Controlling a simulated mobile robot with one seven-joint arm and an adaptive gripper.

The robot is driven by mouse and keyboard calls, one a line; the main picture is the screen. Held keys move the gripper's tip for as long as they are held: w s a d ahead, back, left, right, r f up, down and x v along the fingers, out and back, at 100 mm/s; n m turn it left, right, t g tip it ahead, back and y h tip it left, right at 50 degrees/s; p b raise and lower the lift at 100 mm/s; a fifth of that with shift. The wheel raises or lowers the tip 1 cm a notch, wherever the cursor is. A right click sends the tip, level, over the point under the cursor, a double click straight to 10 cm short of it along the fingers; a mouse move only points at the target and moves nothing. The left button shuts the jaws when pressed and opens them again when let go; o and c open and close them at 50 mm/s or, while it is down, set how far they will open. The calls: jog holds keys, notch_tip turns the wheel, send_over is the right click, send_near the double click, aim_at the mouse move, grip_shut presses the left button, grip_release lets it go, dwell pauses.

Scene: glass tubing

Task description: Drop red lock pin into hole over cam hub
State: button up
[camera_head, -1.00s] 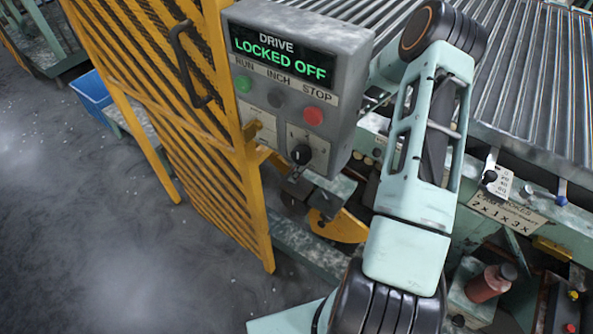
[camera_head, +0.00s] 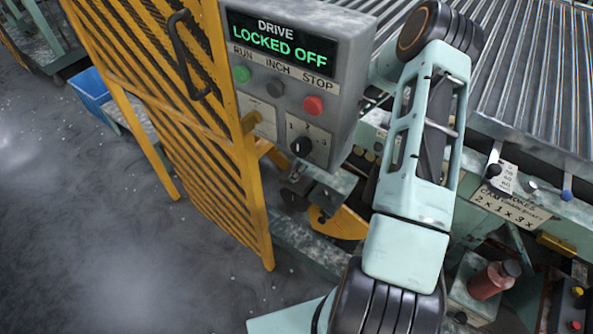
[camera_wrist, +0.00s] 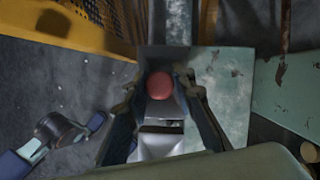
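In the wrist view a round red head (camera_wrist: 159,85), which looks like the lock pin's, shows between the fingers of my gripper (camera_wrist: 159,84). A pale metal block (camera_wrist: 163,108) lies just below it in the picture. The two dark fingers stand apart, with a gap visible on both sides of the red head. The pin's shaft and its hole are hidden. In the head view my gripper is hidden. A yellow curved part (camera_head: 342,222), possibly the cam, shows below the control box. I cannot make out its hub.
The grey control box (camera_head: 345,45) reads "DRIVE LOCKED OFF". A yellow mesh guard (camera_head: 160,100) stands left of it. The ribbed roller bed (camera_head: 540,70) lies at the right. A red bottle (camera_head: 490,282) stands low right. Open floor (camera_head: 90,240) lies at the left.

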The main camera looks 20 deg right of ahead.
jog(key=o, duration=0.4)
jog(key=shift+c, duration=0.2)
jog(key=v, duration=1.2)
jog(key=shift+s, duration=0.1)
